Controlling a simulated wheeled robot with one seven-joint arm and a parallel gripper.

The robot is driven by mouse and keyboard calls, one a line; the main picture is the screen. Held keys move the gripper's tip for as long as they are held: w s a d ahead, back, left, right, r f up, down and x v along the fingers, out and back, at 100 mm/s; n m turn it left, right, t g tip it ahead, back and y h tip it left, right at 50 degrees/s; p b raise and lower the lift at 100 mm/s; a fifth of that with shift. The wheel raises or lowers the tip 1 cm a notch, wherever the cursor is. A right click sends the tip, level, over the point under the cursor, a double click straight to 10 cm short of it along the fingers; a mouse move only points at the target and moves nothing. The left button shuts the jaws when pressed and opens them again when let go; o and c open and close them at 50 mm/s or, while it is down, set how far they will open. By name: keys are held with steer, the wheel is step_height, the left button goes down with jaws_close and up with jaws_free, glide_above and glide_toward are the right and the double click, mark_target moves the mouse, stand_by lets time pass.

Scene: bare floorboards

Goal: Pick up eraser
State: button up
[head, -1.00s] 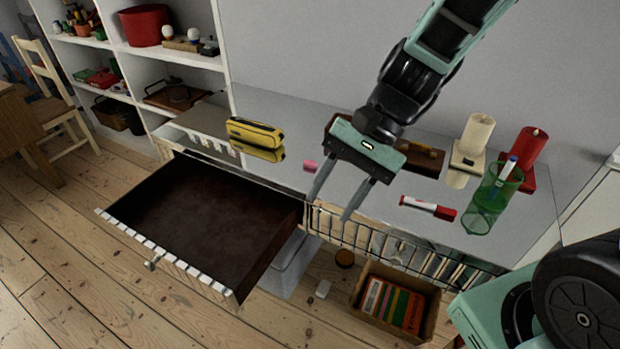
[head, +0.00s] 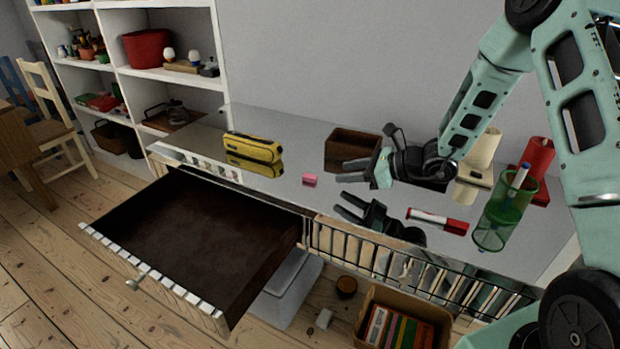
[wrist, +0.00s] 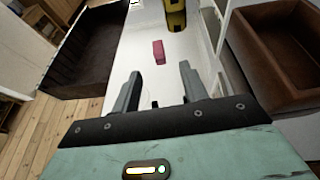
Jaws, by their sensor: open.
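The eraser (head: 309,180) is a small pink block lying on the glossy top of the dresser. In the wrist view the eraser (wrist: 158,52) lies ahead of the fingertips, roughly in line with the gap between them. My gripper (head: 345,180) is open and empty, to the right of the eraser and above the dresser top, with its fingers pointing left towards it. The two fingers of my gripper (wrist: 160,82) show apart in the wrist view. Nothing hides the eraser.
A yellow pencil case (head: 252,148) lies left of the eraser. A brown box (head: 345,146) stands behind my gripper. An open drawer (head: 200,235) juts out at the front left.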

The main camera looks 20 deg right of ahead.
mark_target(311, 176)
steer(key=p+x, duration=0.1)
steer(key=x, duration=0.8)
steer(key=shift+a+r, duration=0.15)
steer(key=shift+a, duration=0.05)
jaws_close()
